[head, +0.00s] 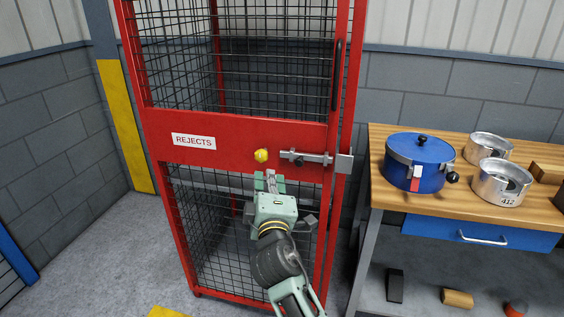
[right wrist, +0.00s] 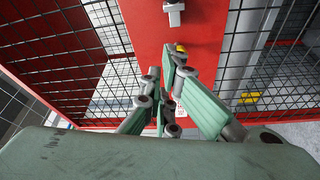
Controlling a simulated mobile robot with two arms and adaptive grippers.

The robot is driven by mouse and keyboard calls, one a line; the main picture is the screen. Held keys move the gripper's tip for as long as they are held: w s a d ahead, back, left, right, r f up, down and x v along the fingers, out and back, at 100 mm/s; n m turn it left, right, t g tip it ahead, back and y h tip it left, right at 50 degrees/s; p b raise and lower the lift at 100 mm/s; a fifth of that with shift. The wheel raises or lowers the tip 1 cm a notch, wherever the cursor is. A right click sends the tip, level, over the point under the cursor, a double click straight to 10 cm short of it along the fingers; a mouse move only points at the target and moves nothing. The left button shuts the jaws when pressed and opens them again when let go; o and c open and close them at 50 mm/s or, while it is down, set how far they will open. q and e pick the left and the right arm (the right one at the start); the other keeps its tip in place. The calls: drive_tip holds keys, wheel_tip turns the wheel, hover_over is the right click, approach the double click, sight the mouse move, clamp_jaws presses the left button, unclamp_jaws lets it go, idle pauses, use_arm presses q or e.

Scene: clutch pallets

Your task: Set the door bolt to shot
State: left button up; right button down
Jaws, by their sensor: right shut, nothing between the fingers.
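The grey metal door bolt (head: 308,158) is mounted level on the red middle panel of the cage door, near its right edge. My right gripper (head: 270,178) is shut and empty, below and left of the bolt, in front of the panel's lower edge. In the right wrist view its fingers (right wrist: 169,85) are together near the red panel, and a grey metal fitting shows above them. My left gripper is out of view.
A yellow knob (head: 261,155) is on the panel, just above my right gripper. A REJECTS label (head: 194,141) is to its left. A wooden-topped bench (head: 390,200) at right holds a blue pot (head: 420,165) and metal parts. Grey floor is free at left.

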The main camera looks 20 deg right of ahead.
sight(299, 163)
drive_tip(key=w+d+p, duration=0.2)
drive_tip(key=w+d, duration=0.4)
drive_tip(key=w, duration=0.1)
drive_tip(key=shift+f, duration=0.2)
idle(0.5)
drive_tip(key=shift+w+d, duration=0.1)
drive_tip(key=s+d+p, duration=0.2)
drive_tip(key=d, duration=0.1)
drive_tip(key=shift+s+d+r, duration=0.15)
drive_tip(key=shift+s+d, duration=0.15)
drive_tip(key=shift+s, duration=0.1)
drive_tip(key=shift+s+d, duration=0.1)
